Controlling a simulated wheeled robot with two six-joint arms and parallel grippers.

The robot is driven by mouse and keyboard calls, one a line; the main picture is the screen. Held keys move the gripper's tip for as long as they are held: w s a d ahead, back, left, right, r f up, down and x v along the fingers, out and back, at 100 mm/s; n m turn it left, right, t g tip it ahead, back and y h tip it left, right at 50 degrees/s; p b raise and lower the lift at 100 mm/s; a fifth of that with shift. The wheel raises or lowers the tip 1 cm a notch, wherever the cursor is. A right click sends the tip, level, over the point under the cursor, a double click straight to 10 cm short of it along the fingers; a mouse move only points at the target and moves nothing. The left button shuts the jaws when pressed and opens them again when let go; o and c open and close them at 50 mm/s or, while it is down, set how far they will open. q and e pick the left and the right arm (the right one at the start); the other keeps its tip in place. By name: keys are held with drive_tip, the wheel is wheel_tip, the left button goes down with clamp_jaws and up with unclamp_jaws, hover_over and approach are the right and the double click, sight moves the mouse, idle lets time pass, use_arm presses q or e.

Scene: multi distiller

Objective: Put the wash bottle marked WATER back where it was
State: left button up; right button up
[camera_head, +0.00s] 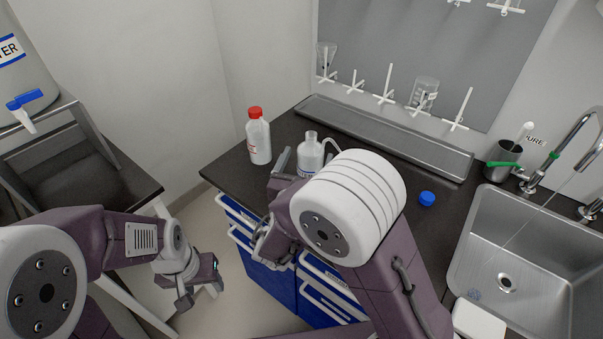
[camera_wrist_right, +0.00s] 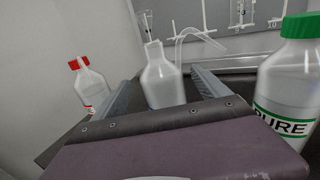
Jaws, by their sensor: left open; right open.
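A white translucent bottle (camera_head: 310,152) with an open neck and a bent spout tube stands upright on the dark counter (camera_head: 232,180); it is likely the wash bottle. Its label is mostly hidden and I cannot read WATER on it. In the right wrist view this bottle (camera_wrist_right: 161,82) stands between the finger ends, with the tube arching to the right behind it. My right gripper (camera_head: 303,164) is open at the bottle; I cannot tell whether either finger touches it. My left gripper (camera_head: 200,290) is open and empty, low over the floor at left. A blue cap (camera_head: 427,199) lies on the counter.
A red-capped bottle (camera_head: 259,140) stands left of the white bottle. A green-capped PURE bottle (camera_wrist_right: 285,90) is close on the right in the wrist view. A drip tray (camera_head: 385,135) lies behind, under a peg board. A sink (camera_head: 495,250) is at right, a distiller tank (camera_head: 22,70) at left.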

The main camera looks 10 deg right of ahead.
drive_tip(key=v, duration=0.7)
drive_tip(key=shift+s, duration=0.4)
drive_tip(key=shift+a, duration=0.1)
